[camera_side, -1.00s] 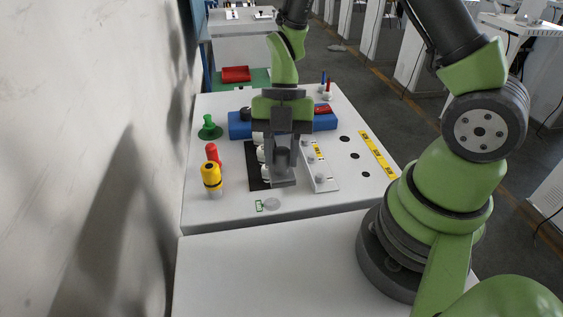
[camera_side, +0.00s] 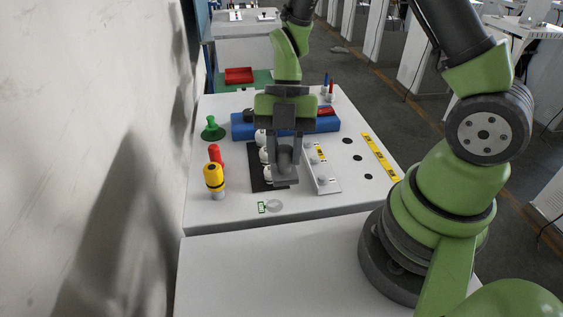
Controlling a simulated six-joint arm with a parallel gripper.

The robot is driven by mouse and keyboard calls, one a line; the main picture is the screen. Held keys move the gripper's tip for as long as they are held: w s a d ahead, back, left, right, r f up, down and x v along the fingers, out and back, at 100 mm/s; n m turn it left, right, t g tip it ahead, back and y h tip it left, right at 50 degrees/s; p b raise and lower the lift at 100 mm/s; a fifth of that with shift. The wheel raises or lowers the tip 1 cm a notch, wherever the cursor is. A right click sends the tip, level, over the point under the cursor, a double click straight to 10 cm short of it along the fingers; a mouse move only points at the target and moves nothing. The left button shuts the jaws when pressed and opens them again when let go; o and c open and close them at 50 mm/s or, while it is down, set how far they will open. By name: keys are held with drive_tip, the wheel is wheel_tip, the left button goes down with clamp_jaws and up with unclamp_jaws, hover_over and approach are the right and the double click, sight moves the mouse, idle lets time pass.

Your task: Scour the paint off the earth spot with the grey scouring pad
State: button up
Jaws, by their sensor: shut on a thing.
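A pale grey round patch (camera_side: 274,205) lies near the table's front edge, beside a small green-edged label (camera_side: 262,207). It looks like the earth spot, apart from the gripper and nearer the camera. I cannot make out paint on it.
White round pieces (camera_side: 267,173) stand on the black mat (camera_side: 257,180). A white studded bar (camera_side: 326,183) lies just right of the gripper. A blue block (camera_side: 243,126) is behind. Yellow (camera_side: 213,175), red (camera_side: 215,153) and green (camera_side: 213,130) things stand left. Black spots (camera_side: 357,158) mark the right side.

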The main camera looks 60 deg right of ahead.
sight(285, 176)
drive_tip(key=shift+f, duration=2.95)
wheel_tip(285, 176, down, 2)
drive_tip(key=shift+w+a, duration=0.7)
drive_tip(key=shift+c, duration=0.3)
drive_tip(key=shift+w+a, duration=0.8)
drive_tip(key=s+d, duration=0.2)
drive_tip(key=d, duration=0.1)
drive_tip(key=shift+s, duration=0.4)
drive_tip(key=shift+s+r, duration=0.1)
drive_tip(key=shift+r, duration=4.1)
drive_tip(key=shift+r, duration=0.1)
